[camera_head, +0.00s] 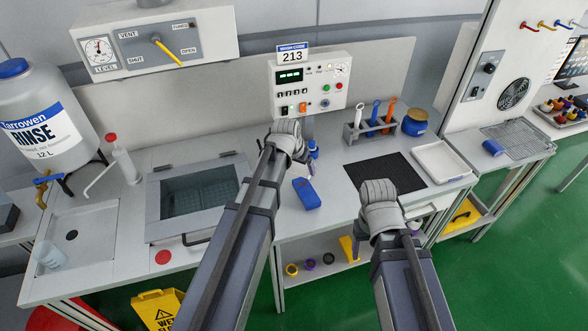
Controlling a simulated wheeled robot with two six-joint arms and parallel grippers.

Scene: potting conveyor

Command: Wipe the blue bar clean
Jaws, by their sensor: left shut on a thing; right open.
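A blue bar (307,193) lies on the grey bench, just right of my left forearm; I cannot tell from here whether its surface is dirty. My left gripper (307,156) is above the bench behind the bar, below the control panel. It is shut on a small blue thing (314,148), mostly hidden by my wrist. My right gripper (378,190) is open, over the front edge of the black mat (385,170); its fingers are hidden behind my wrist.
A lidded basin (197,159) and a squirt bottle (124,160) are on the left. A tool holder (350,134) with coloured handles, a blue jar (415,122) and a white tray (443,162) are on the right. The control panel (312,85) stands behind.

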